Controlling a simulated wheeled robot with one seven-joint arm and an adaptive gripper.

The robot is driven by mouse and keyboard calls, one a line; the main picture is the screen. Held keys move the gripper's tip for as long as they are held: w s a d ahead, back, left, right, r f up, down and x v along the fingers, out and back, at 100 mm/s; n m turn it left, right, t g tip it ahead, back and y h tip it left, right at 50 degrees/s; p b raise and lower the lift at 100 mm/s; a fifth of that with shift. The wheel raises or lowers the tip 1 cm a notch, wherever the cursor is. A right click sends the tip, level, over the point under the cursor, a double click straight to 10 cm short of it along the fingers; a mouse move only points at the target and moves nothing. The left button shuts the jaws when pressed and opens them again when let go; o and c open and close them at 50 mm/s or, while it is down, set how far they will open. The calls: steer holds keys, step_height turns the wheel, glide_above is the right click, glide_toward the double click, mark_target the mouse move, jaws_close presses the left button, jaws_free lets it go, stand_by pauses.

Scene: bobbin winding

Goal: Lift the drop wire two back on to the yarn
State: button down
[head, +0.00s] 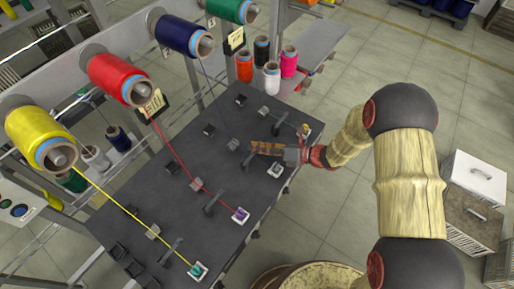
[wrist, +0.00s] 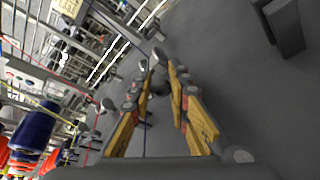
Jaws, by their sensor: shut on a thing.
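My gripper (head: 254,148) reaches in from the right, low over the dark table, at the lane of the blue yarn (head: 217,100). In the wrist view its two orange-padded fingers (wrist: 159,68) converge on a small grey piece (wrist: 158,57), which seems to be the drop wire. The fingers are shut on it and hide most of it. The blue yarn also shows in the wrist view (wrist: 145,138), passing between the fingers. In the head view the gripper covers the drop wire, so I cannot tell whether it sits on the yarn.
The dark table (head: 150,185) carries several guides and posts. A red yarn (head: 172,148) and a yellow yarn (head: 120,205) run taut in the lanes to the left. Blue (head: 184,33) and red (head: 118,78) bobbins hang behind. Small spools (head: 271,78) stand at the back.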

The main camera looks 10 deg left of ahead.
steer(key=shift+f, duration=0.1)
steer(key=shift+s+r+n+t+h+p, duration=0.15)
steer(key=shift+r+n+t+h+p, duration=0.15)
steer(key=shift+r+n+p, duration=0.4)
steer(key=shift+s+a+r+n+t+h+b, duration=0.1)
steer(key=shift+s+r+n+t+h+b, duration=0.1)
steer(key=shift+r+n+t+h, duration=0.3)
steer(key=shift+s+a+r+n+t+h+b, duration=0.1)
steer(key=shift+s+r+n+t+b, duration=0.15)
steer(key=shift+r+n, duration=0.4)
steer(key=shift+d+f, duration=0.1)
steer(key=c, duration=2)
jaws_free()
steer(key=shift+w, duration=0.1)
steer(key=shift+o, duration=0.2)
steer(key=v, duration=1.2)
